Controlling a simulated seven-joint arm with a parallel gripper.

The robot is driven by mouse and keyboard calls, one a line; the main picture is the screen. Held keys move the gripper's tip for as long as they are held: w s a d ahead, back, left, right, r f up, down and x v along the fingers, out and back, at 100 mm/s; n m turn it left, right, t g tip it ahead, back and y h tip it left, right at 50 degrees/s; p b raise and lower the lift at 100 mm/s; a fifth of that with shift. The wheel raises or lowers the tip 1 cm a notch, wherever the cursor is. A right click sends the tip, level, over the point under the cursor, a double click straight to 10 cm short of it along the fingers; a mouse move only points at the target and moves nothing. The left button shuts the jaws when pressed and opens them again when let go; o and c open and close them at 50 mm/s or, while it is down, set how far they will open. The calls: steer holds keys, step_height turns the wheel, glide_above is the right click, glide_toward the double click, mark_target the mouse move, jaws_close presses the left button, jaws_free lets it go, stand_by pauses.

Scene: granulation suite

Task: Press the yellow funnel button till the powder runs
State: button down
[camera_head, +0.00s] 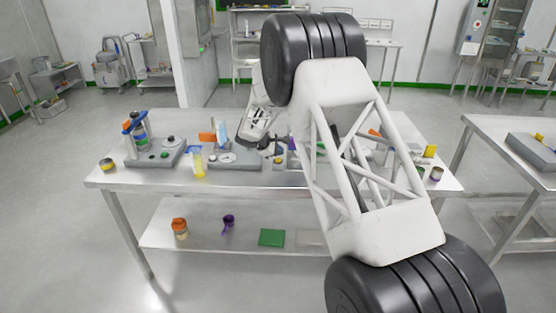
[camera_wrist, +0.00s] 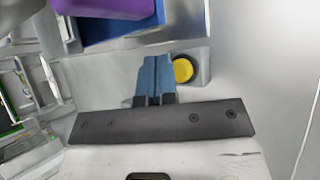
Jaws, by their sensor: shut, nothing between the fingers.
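The yellow button (camera_wrist: 183,70) is a round cap on a small grey housing (camera_wrist: 203,62) in the wrist view. My gripper (camera_wrist: 157,62) shows there with its blue fingers shut and empty. The fingertips lie just left of the button in the picture, over part of the housing. I cannot tell whether they touch it. In the head view my gripper (camera_head: 274,147) is low over the table's middle, near a small yellow spot that may be the button (camera_head: 279,161). No running powder is visible.
A purple object (camera_wrist: 105,10) and a blue container (camera_wrist: 120,32) stand close beyond the fingers. The steel table (camera_head: 235,181) also bears a grey-based stand (camera_head: 152,158) and a yellow-and-dark jar (camera_head: 106,165) at left. My arm hides much of the table's right part.

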mark_target(278, 160)
steer(key=shift+r, duration=2.45)
steer(key=s+d+r+m+g+y, duration=0.1)
steer(key=s+d+r+m, duration=0.2)
steer(key=s+d+r, duration=0.55)
steer(key=s+d+r+m+g+y, duration=0.1)
steer(key=s+d+r+m, duration=0.15)
steer(key=s+r, duration=0.6)
steer(key=s+d+r+m+g+y, duration=0.1)
steer(key=s+d+r+m, duration=0.4)
steer(key=s, duration=0.7)
steer(key=s+d+f+m+y, duration=0.1)
steer(key=s+d+m+y, duration=0.1)
steer(key=s, duration=1.6)
steer(key=s+d+f+m+y, duration=0.1)
steer(key=s+d+m+y, duration=0.1)
steer(key=s, duration=1.7)
steer(key=shift+s+d+m, duration=0.2)
steer(key=shift+d+m, duration=0.7)
steer(key=shift+m, duration=0.05)
